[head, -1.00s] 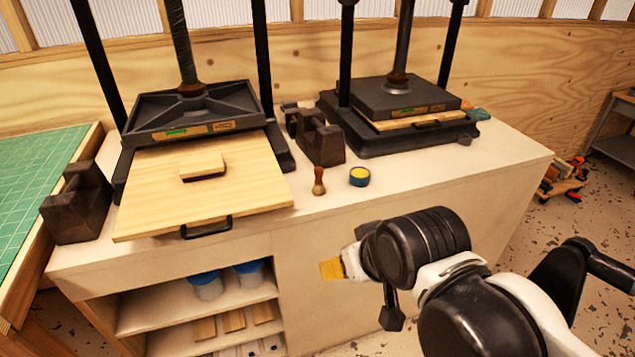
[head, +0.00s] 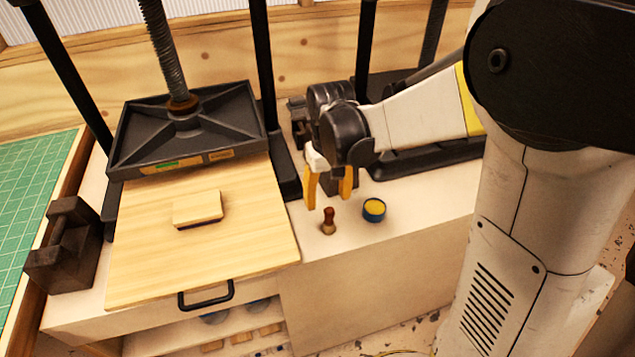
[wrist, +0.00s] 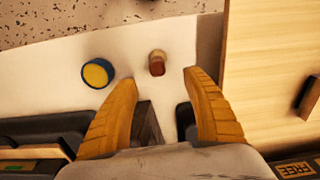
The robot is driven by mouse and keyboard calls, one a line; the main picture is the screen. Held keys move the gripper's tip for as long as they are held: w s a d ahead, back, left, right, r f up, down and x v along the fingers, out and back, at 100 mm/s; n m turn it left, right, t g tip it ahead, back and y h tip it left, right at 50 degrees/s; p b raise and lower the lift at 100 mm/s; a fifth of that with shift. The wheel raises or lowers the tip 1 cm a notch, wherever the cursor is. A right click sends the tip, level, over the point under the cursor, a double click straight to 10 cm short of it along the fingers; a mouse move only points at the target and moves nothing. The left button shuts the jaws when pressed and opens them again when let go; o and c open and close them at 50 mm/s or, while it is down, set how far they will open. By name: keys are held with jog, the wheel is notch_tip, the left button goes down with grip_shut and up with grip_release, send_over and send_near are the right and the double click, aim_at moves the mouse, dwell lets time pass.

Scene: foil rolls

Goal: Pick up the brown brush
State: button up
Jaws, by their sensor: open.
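A small upright brown brush (head: 328,221), with a reddish-brown top and a lighter base, stands on the pale bench top just right of the press board. My gripper (head: 329,196) is above it, pointing down, with its yellow fingers open and apart. In the wrist view the brush (wrist: 157,63) shows from above, between and slightly beyond the fingertips of my gripper (wrist: 160,80). Nothing is held, and I see no contact with the brush.
A blue round tin with yellow contents (head: 374,210) stands close to the right of the brush. A wooden press board (head: 140,260) with a wooden block (head: 198,207) on it lies to the left. Black presses stand behind. The bench's front edge is close.

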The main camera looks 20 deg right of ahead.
aim_at(327, 209)
jog(key=f, duration=0.2)
jog(key=f+b, duration=0.1)
jog(key=f, duration=0.1)
jog(key=shift+s+f+b, duration=0.2)
jog(key=shift+f+b, duration=0.05)
jog(key=shift+b, duration=0.05)
jog(key=f+b, duration=0.1)
jog(key=f, duration=0.2)
jog(key=f+b, duration=0.2)
jog(key=f, duration=0.1)
jog(key=shift+s+d, duration=0.15)
jog(key=shift+d, duration=0.05)
jog(key=shift+r, duration=0.1)
grip_shut()
